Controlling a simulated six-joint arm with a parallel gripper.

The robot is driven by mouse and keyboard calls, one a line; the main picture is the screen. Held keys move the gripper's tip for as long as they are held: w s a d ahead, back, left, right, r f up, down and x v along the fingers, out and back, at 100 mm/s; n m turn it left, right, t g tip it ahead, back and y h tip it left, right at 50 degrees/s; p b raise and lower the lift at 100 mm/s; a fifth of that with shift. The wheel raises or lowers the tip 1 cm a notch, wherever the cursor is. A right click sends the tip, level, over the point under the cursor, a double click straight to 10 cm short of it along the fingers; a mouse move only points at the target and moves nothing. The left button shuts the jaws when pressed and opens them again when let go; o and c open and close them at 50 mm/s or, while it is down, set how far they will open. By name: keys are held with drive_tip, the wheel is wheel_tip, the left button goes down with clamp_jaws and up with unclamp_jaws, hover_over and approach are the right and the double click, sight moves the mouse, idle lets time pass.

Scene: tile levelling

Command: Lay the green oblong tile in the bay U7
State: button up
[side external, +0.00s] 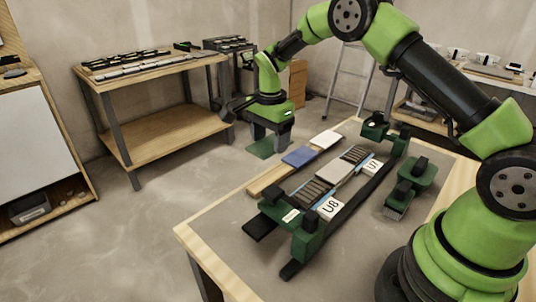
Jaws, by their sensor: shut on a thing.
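My gripper (268,134) is shut on the green oblong tile (260,149), which hangs roughly flat below the jaws. Both are beyond the far left edge of the workbench, apart from the fixture. The bay U7 (355,155) shows dark slats beside its white label (372,165), at the far end of the green-ended fixture. No tile is visible on those slats, though the view is small. The bay U8 (312,190) with its label (330,208) is at the near end. A grey tile (335,173) lies between the two bays.
A wooden strip (265,181) left of the fixture carries a blue tile (298,157) and a white tile (326,139). Green and black clamp-like blocks (417,172) stand right of the fixture. The bench's near left surface (225,228) is clear. Another table (150,72) stands behind.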

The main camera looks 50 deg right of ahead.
drive_tip(key=s+d, duration=0.4)
drive_tip(key=d, duration=0.9)
approach(356, 154)
drive_tip(key=shift+f, duration=3.15)
drive_tip(key=shift+f, duration=0.6)
drive_tip(key=o, duration=0.9)
drive_tip(key=shift+o, duration=0.2)
drive_tip(key=shift+r, duration=0.1)
wheel_tip(356, 154, up, 8)
